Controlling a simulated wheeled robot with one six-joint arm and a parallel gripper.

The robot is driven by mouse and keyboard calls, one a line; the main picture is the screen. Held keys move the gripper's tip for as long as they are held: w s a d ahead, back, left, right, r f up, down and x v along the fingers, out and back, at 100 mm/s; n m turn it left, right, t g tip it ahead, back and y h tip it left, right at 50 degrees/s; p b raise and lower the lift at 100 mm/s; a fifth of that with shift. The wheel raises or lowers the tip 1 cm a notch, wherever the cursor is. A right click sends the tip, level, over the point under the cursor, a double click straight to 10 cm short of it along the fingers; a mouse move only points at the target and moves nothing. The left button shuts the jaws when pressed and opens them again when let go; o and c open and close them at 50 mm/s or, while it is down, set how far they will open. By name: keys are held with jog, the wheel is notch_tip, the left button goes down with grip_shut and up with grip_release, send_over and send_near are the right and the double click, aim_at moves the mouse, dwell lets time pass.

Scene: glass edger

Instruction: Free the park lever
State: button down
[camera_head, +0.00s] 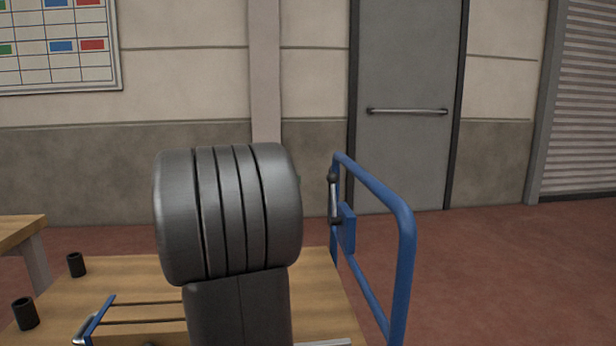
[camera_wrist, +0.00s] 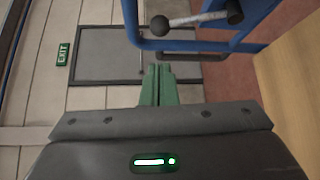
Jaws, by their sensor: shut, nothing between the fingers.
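The park lever (camera_head: 333,199) is a short grey metal rod with dark ends, mounted on the blue tube frame (camera_head: 405,240) beside a blue plate (camera_head: 347,228). In the head view it hangs close to upright. In the wrist view the lever (camera_wrist: 196,20) shows at the top, with a round black knob on its left end and a dark pivot at its right. My gripper (camera_wrist: 158,70) has green fingers, pressed together and empty. The head view does not show my gripper.
A wooden bench top (camera_head: 325,290) lies left of the frame, with black cups (camera_head: 76,265) and a blue-edged rack (camera_head: 97,318). A grey door (camera_head: 408,90) and a roller shutter (camera_head: 585,95) are behind. Red floor (camera_head: 500,280) is clear on the right.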

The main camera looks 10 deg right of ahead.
jog(key=v, duration=0.3)
jog(key=shift+s+a, duration=0.15)
jog(key=shift+a, duration=0.05)
jog(key=shift+d, duration=0.1)
jog(key=w+d+f+n+g+y+p, duration=0.1)
jog(key=w+d+p, duration=0.4)
jog(key=p, duration=0.6)
jog(key=w+d+f+n+g+y+p, duration=0.1)
jog(key=w+d+f+n+g+p, duration=0.2)
jog(key=w+p, duration=0.6)
notch_tip(320, 180, down, 3)
jog(key=d+p, duration=0.2)
jog(key=shift+d, duration=0.4)
jog(key=shift+f+p, duration=0.15)
jog(key=shift+p, duration=0.2)
jog(key=shift+s+b, duration=0.15)
jog(key=shift+b, duration=1.3)
